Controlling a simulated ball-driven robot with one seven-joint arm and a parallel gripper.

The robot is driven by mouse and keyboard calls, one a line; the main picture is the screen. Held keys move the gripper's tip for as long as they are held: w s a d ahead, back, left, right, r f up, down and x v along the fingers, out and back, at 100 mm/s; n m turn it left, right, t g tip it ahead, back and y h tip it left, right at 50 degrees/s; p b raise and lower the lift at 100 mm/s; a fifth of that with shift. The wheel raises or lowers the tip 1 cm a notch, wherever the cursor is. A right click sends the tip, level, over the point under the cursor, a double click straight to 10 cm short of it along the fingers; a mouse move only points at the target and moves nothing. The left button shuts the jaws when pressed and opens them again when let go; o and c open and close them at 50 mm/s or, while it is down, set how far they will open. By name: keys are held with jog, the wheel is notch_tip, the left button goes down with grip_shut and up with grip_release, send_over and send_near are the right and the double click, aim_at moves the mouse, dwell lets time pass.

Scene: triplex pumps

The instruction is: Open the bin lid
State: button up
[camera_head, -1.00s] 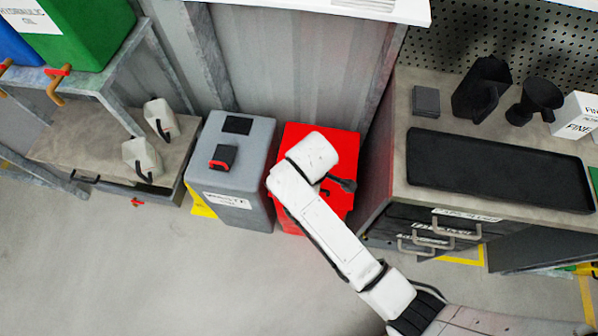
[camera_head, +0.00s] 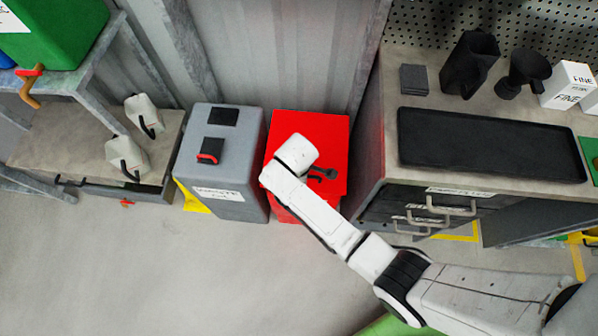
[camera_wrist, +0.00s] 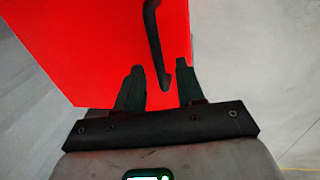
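The bin is a red box (camera_head: 330,130) standing on the floor, partly hidden behind my white arm in the head view. In the wrist view its red top (camera_wrist: 90,35) fills the upper left, and a black bar handle (camera_wrist: 154,45) runs down it. My gripper (camera_wrist: 160,75) is open in the wrist view, with its two dark fingers apart. The lower end of the handle shows between the fingertips; I cannot tell whether they touch it. In the head view my gripper (camera_head: 328,174) is small and dark over the red bin. The lid looks closed.
A grey waste oil bin (camera_head: 240,150) stands close to the left of the red bin. A workbench with drawers and a black tray (camera_head: 490,143) is close on the right. A corrugated metal wall (camera_head: 285,60) is behind. The floor (camera_head: 200,280) in front is clear.

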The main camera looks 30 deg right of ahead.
grip_shut()
dwell(0.3)
dwell(0.4)
